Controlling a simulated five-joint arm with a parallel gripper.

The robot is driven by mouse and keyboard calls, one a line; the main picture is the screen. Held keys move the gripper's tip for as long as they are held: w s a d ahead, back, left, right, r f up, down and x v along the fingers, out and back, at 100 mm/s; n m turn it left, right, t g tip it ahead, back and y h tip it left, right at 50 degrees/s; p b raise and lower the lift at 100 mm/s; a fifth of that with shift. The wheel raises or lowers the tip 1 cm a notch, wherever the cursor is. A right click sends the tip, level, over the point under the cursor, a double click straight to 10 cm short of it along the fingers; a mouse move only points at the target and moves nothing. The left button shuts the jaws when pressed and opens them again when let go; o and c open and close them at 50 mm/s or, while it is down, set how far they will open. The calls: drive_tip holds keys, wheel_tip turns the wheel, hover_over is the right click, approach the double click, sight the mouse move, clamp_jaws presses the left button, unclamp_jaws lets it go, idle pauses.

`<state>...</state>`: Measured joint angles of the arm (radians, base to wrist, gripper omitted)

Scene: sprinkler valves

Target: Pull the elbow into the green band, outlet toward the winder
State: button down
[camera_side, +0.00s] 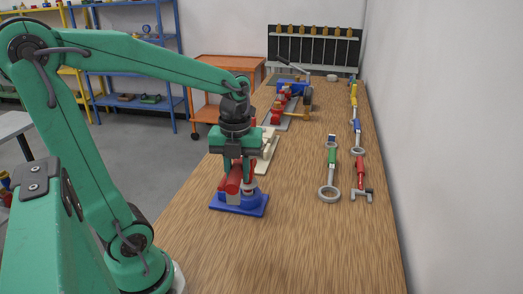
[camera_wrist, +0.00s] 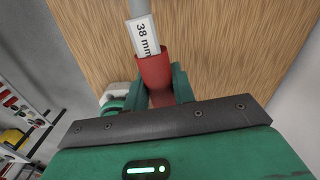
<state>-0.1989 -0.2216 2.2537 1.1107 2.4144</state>
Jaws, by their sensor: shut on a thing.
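My gripper (camera_side: 238,168) is shut on a red tubular piece (camera_side: 231,180), seemingly the elbow, just above a blue base (camera_side: 252,209). In the wrist view my gripper's fingers (camera_wrist: 150,97) stand on both sides of the red piece (camera_wrist: 152,72). A grey pipe (camera_wrist: 137,8) with a white "38 mm" label (camera_wrist: 144,36) runs into or behind its far end; I cannot tell which. The elbow's bend is largely hidden by my fingers. I cannot make out a green band. A red and blue machine with a lever (camera_side: 287,91), possibly the winder, stands farther back.
A cream fixture (camera_side: 267,150) lies just behind my gripper. Ring-ended tools (camera_side: 330,170) and a red-handled tool (camera_side: 361,178) lie along the right side by the wall. A dark rack (camera_side: 314,47) stands at the far end. The front of the wooden table (camera_side: 310,250) is clear.

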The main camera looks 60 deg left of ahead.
drive_tip(key=shift+r, duration=2.35)
drive_tip(key=shift+w, duration=0.15)
drive_tip(key=w+d+f+n, duration=0.2)
drive_tip(key=w+n, duration=0.4)
drive_tip(key=n, duration=0.6)
drive_tip(key=w+d+f+n, duration=0.3)
drive_tip(key=w+n, duration=0.4)
drive_tip(key=n, duration=0.6)
drive_tip(key=shift+w+d+f, duration=0.2)
drive_tip(key=shift+w, duration=0.1)
